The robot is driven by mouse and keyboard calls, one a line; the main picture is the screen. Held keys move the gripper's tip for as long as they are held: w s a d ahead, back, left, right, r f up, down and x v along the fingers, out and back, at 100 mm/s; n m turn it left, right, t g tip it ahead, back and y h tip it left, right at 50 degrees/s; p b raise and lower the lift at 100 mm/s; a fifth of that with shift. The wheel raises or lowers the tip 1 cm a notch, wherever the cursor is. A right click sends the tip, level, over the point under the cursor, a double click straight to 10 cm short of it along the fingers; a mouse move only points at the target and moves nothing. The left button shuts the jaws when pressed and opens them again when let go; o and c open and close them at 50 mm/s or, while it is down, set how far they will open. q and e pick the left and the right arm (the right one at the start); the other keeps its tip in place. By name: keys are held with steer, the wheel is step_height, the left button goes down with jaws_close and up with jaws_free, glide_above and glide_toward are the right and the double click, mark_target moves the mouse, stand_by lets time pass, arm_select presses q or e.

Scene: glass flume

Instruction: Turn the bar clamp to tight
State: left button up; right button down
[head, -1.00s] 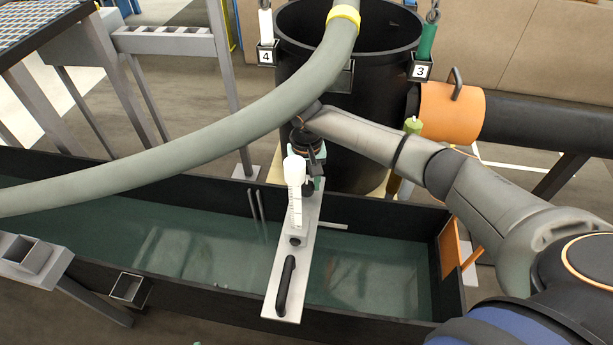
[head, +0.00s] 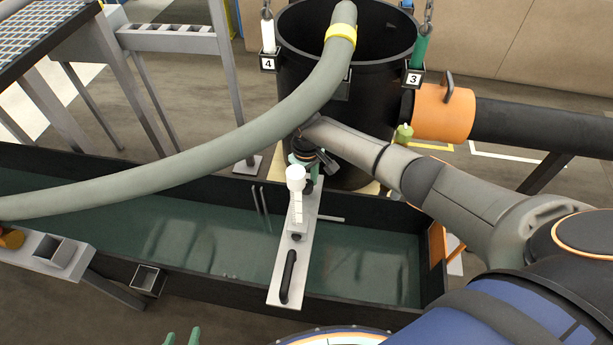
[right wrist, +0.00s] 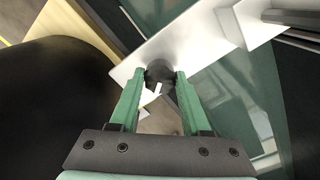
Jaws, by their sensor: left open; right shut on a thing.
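The bar clamp shows as a dark round knob (right wrist: 159,73) at the end of a pale metal plate (right wrist: 195,45) in the right wrist view. My right gripper (right wrist: 160,80) is shut on this knob, one green finger on each side. A small white pointed mark shows just below the knob. In the head view the plate (head: 273,291) lies across the flume, and my right gripper (head: 308,178) reaches down at its far end, partly behind a white upright piece (head: 296,180). My left gripper (head: 183,337) shows only its green fingertips at the bottom edge, apart and empty.
The flume (head: 215,255) holds greenish water. A black handle (head: 288,277) sits on the plate's near end. A large black barrel (head: 375,85) stands behind, with a grey hose (head: 200,160) arching into it. An orange-collared pipe (head: 447,112) leaves the barrel to the right.

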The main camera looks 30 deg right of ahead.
steer(key=n+p, duration=0.1)
steer(key=n, duration=0.2)
steer(key=shift+r+n, duration=0.1)
steer(key=shift+n, duration=0.3)
steer(key=n, duration=0.3)
steer(key=shift+a+n, duration=0.1)
steer(key=shift+n, duration=0.2)
steer(key=n, duration=0.3)
steer(key=shift+n, duration=0.3)
steer(key=n, duration=0.3)
steer(key=shift+n, duration=0.3)
steer(key=n, duration=0.3)
steer(key=shift+n, duration=0.3)
steer(key=n, duration=0.3)
steer(key=shift+n, duration=0.4)
steer(key=n+b, duration=0.1)
steer(key=n, duration=0.2)
arm_select(q)
steer(key=shift+w+d, duration=0.1)
arm_select(e)
steer(key=shift+n, duration=1.7)
arm_select(q)
steer(key=shift+b, duration=0.3)
